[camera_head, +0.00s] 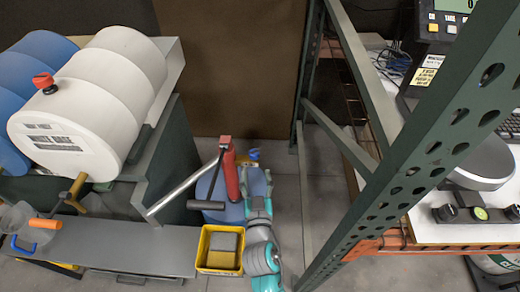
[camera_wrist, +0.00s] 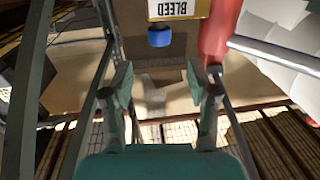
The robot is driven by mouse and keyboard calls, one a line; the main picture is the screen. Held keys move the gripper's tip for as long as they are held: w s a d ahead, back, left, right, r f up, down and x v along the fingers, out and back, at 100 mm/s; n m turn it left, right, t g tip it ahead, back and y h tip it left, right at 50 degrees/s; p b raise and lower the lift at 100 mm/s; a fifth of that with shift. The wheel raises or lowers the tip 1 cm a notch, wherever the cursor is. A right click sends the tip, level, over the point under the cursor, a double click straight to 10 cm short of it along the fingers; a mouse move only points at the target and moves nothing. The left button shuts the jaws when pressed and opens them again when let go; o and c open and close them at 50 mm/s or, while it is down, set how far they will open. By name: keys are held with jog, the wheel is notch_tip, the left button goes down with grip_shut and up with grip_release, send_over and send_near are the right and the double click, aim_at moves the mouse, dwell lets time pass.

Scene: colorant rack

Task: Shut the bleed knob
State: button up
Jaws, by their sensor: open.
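The bleed knob (camera_wrist: 160,36) is a small blue knob just below a white BLEED label (camera_wrist: 178,9) in the wrist view. It sits at the top middle, ahead of my gripper and between the lines of its fingers. My gripper (camera_wrist: 158,82) is open, with its two fingers apart and nothing between them. The fingers do not touch the knob. In the head view a small blue spot (camera_head: 253,154) near the end of my arm seems to be the same knob. The fingertips are hard to make out there.
A red pump cylinder (camera_head: 231,172) with a black handle stands close to the left of my arm; it shows right of the knob in the wrist view (camera_wrist: 218,32). A yellow bin (camera_head: 202,250) is near my arm. A green shelf post (camera_head: 420,150) stands to the right.

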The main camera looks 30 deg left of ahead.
aim_at(255, 157)
jog(key=x, duration=0.9)
jog(key=shift+w+a, duration=0.2)
jog(key=shift+w, duration=0.05)
grip_shut()
